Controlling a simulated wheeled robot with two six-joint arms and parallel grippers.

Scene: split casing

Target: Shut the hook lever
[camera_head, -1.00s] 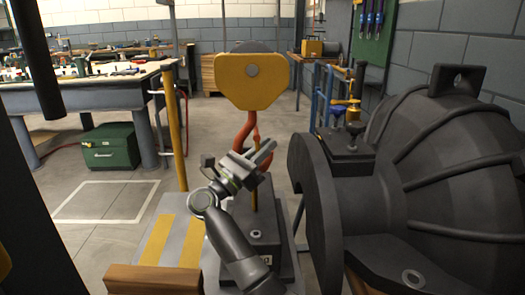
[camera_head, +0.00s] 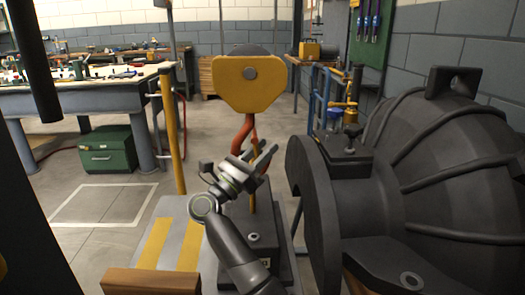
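A yellow hoist block (camera_head: 250,82) hangs in the middle of the view, with an orange-red hook (camera_head: 241,136) below it. A thin yellow-orange lever (camera_head: 253,151) shows beside the hook; its lower part is largely hidden by my gripper. My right gripper (camera_head: 267,158) is just below and in front of the hook, its two fingers apart and pointing up to the right. I see nothing held between them. I cannot tell whether a finger touches the lever. My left gripper is not in view.
A large dark ribbed casing half (camera_head: 440,170) with a flange stands close on the right. A dark block (camera_head: 255,235) stands below the hook. A yellow post (camera_head: 173,135) rises at the left. A wooden beam (camera_head: 150,281) lies in front. Open floor lies behind.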

